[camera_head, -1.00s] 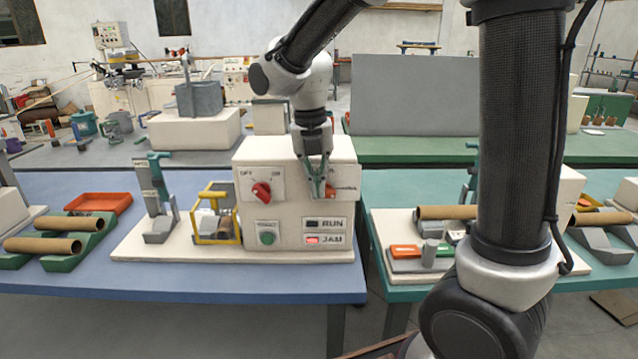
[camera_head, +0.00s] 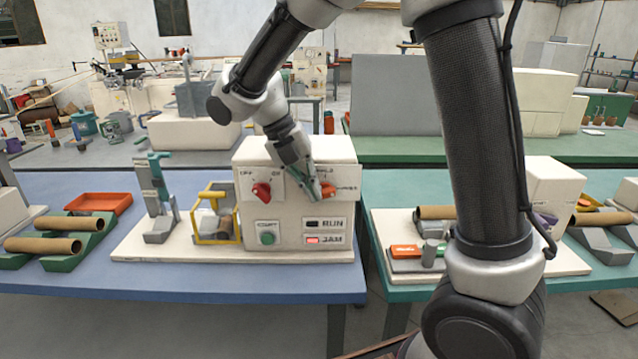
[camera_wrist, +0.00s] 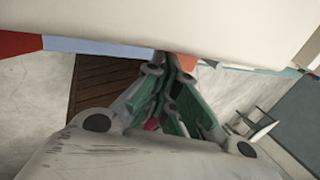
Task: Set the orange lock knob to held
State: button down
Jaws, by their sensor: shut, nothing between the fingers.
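The orange lock knob (camera_head: 328,189) sits on the upper right front of the cream control box (camera_head: 285,225). My gripper (camera_head: 320,197) covers its left side, so how the knob points is hard to tell. My gripper is tilted, with its tips down and to the right, at or very near the knob. I cannot tell whether they touch. In the wrist view, the shut green-padded fingers (camera_wrist: 170,65) are empty, and a small orange patch (camera_wrist: 184,62), likely the knob, shows at their tips. A label above the knob is partly hidden; another stands to its right.
A red knob (camera_head: 262,190) is left of my gripper on the same face. Below are a green button (camera_head: 267,239), the RUN panel (camera_head: 325,224) and a red-lit JAM panel (camera_head: 325,240). A yellow guard frame (camera_head: 217,240) stands left. A teal table (camera_head: 390,290) lies right, beyond a gap.

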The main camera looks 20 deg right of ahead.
jog(key=shift+a+f+h, duration=0.25)
jog(key=shift+f+h, duration=0.1)
jog(key=shift+h, duration=0.05)
jog(key=shift+w+a+f, duration=0.15)
jog(key=shift+a+f, duration=0.05)
jog(key=shift+f, duration=0.3)
dwell(1.0)
jog(key=shift+d, duration=0.1)
dwell(0.3)
jog(key=shift+s+d+r, duration=0.25)
jog(key=shift+d+r, duration=0.05)
jog(key=shift+d, duration=0.3)
jog(key=w+a+r, duration=0.2)
jog(key=a, duration=0.4)
jog(key=w+a+r, duration=0.2)
jog(key=a, duration=0.4)
jog(key=shift+a+r, duration=0.4)
